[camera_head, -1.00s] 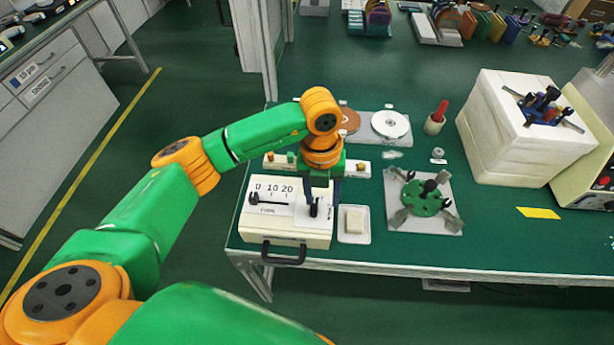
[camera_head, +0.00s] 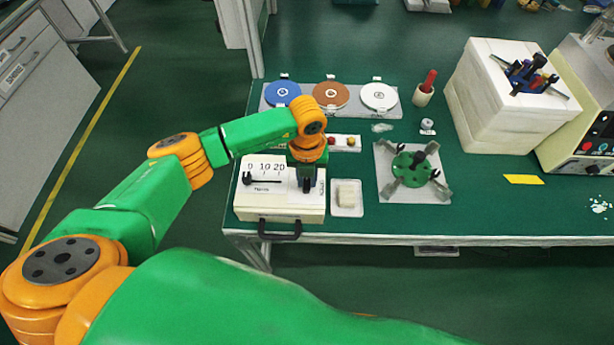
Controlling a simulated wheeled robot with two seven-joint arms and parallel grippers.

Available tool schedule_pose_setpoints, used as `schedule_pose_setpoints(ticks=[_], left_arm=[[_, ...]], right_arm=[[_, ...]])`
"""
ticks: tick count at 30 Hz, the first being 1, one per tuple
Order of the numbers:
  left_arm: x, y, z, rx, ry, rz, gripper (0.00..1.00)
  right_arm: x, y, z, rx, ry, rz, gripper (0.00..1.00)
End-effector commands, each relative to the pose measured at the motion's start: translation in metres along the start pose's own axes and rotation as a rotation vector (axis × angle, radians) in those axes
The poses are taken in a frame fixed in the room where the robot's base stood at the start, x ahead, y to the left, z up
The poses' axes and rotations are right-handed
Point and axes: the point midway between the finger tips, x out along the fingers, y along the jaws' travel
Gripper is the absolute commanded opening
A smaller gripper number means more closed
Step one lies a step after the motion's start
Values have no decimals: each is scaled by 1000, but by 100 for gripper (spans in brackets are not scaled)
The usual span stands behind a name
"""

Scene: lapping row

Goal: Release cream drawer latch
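The cream drawer unit (camera_head: 282,208) sits at the table's front left corner. It has a black front handle (camera_head: 281,235). Its top carries a 0–10–20 scale (camera_head: 266,168) with a black slider, whose knob (camera_head: 247,179) is at the left end near 0. My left gripper (camera_head: 307,186) points down over the right part of the unit's top, where a dark latch piece seems to be. The dark fingers and the gripper body hide most of that spot, so I cannot tell whether they touch or hold it. My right gripper is out of view.
A small white tray with a cream block (camera_head: 348,194) stands just right of the unit. Further right is a plate with a green disc (camera_head: 413,167). Blue, brown and white discs (camera_head: 379,97) and a red-handled tool (camera_head: 426,88) are behind. White blocks (camera_head: 497,107) stand at right.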

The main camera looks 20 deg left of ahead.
Motion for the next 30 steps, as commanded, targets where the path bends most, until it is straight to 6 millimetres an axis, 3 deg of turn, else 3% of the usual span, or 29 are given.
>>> schedule_pose_setpoints(ticks=[14,30], left_arm=[[2,-1,0,76,1,-2,0],[4,0,1,544,-3,-1,0]], right_arm=[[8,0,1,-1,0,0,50],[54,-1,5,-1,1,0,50]])
